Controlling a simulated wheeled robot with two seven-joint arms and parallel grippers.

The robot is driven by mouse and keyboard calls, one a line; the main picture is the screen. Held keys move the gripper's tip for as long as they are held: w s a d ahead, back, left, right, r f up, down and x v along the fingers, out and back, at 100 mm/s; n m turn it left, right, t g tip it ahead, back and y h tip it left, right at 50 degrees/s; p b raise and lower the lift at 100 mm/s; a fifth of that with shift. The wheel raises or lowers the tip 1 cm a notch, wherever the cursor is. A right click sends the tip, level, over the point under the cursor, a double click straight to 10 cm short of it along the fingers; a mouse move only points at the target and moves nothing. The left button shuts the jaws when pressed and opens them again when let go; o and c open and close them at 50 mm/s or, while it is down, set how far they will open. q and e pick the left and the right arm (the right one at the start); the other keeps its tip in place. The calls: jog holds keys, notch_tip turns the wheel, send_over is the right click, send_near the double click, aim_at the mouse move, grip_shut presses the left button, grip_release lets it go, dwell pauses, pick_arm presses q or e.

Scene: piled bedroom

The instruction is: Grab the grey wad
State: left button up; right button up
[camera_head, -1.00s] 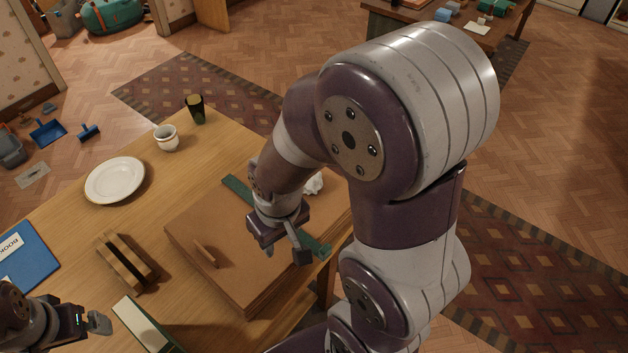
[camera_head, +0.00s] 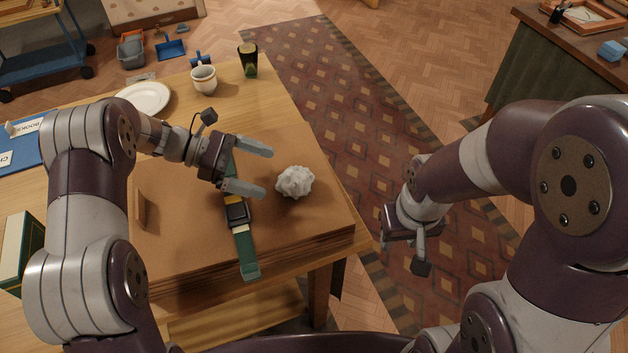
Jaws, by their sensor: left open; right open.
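The grey wad (camera_head: 295,181), a crumpled pale ball, lies on the brown board stack (camera_head: 180,243) near its right side. My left gripper (camera_head: 268,171) is open just left of the wad, its two pale fingers pointing right towards it. The fingers look apart from the wad, and nothing is between them. My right gripper (camera_head: 407,253) is open and empty, out past the right edge of the table, over the floor and rug.
A green strap-like item (camera_head: 243,250) with a dark watch-like face lies under my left gripper. A white mug (camera_head: 203,79), a dark green cup (camera_head: 248,60) and a white plate (camera_head: 146,97) stand at the back. A wooden block (camera_head: 139,210) lies on the board's left.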

aim_at(312, 185)
pick_arm(q)
jog(key=p+x, duration=0.2)
jog(key=x, duration=0.7)
jog(key=shift+d, duration=0.6)
jog(key=c, duration=1)
